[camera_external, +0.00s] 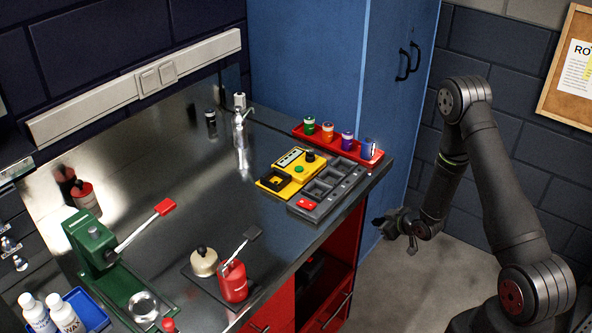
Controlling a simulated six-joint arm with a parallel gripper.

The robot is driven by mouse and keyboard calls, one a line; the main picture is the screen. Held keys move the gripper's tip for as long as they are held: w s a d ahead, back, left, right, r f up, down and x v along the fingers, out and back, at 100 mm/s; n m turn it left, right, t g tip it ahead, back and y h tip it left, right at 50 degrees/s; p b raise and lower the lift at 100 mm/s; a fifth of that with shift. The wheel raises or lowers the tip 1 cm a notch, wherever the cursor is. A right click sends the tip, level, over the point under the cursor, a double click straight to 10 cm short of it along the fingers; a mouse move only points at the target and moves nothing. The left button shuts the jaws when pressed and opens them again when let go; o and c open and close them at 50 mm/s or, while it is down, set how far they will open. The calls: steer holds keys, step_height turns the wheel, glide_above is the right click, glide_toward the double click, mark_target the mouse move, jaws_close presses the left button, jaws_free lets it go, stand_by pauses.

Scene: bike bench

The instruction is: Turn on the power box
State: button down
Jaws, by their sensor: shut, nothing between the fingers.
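A yellow box (284,181), which looks like the power box, lies on the bench near its right end. It has a pale panel at the back, a green round button (299,169), a black knob (310,156) and a dark square recess at the front left. Whether anything on it is lit is too small to tell. My gripper (384,223) is shut and empty, out beyond the bench's right edge and below the bench top, well apart from the box.
A grey compartment tray (348,184) with a red piece sits beside the box. Behind it, a red tray (371,162) holds several small coloured cans. Mid-bench is clear.

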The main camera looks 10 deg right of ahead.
steer(key=s+a+f+n+g+y, duration=0.1)
steer(key=s+a+f+n+y, duration=0.15)
steer(key=s+a+f, duration=0.5)
steer(key=w+a+m+t+y, duration=0.1)
steer(key=w+a+y, duration=0.1)
steer(key=a, duration=0.4)
steer(key=shift+w+f+m, duration=0.15)
steer(key=shift+w+m, duration=0.1)
steer(key=shift+m, duration=0.1)
steer(key=shift+a, duration=0.15)
glide_above(317, 268)
steer(key=f, duration=0.3)
steer(key=shift+w+a+f, duration=0.35)
steer(key=shift+f, duration=0.05)
steer(key=shift+s+d+f, duration=0.1)
steer(key=shift+d+f, duration=0.05)
steer(key=shift+f, duration=0.45)
steer(key=shift+s+d+f, duration=0.1)
steer(key=shift+f, duration=0.45)
steer(key=shift+s+f, duration=0.1)
steer(key=shift+f, duration=0.65)
